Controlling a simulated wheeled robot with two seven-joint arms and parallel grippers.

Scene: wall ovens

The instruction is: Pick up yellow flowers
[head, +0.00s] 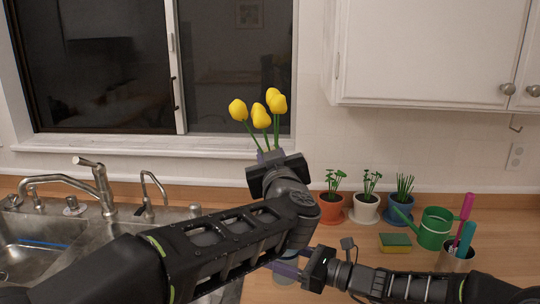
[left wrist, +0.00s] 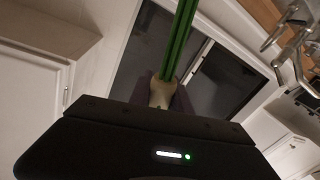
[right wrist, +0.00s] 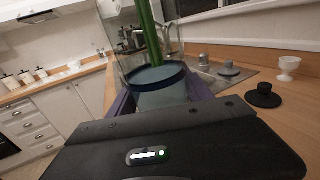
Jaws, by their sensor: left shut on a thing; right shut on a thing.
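Several yellow flowers (head: 265,110) stand upright in front of the window and wall, blooms above my left gripper (head: 268,156). That gripper is shut on them; their green stems (left wrist: 178,45) rise between its fingers in the left wrist view. My right gripper (head: 288,268) is lower, near the counter, and is shut on a blue-rimmed vase (right wrist: 158,82). Green stems (right wrist: 149,35) show at the vase rim in the right wrist view; I cannot tell how deep they reach. My left arm covers most of the vase in the head view.
Three potted plants in terracotta (head: 331,208), white (head: 365,209) and blue (head: 400,211) pots stand right of the arms. A sponge (head: 395,243), green watering can (head: 435,229) and pen cup (head: 456,262) are nearby. The sink (head: 30,240) and faucet (head: 100,185) are left.

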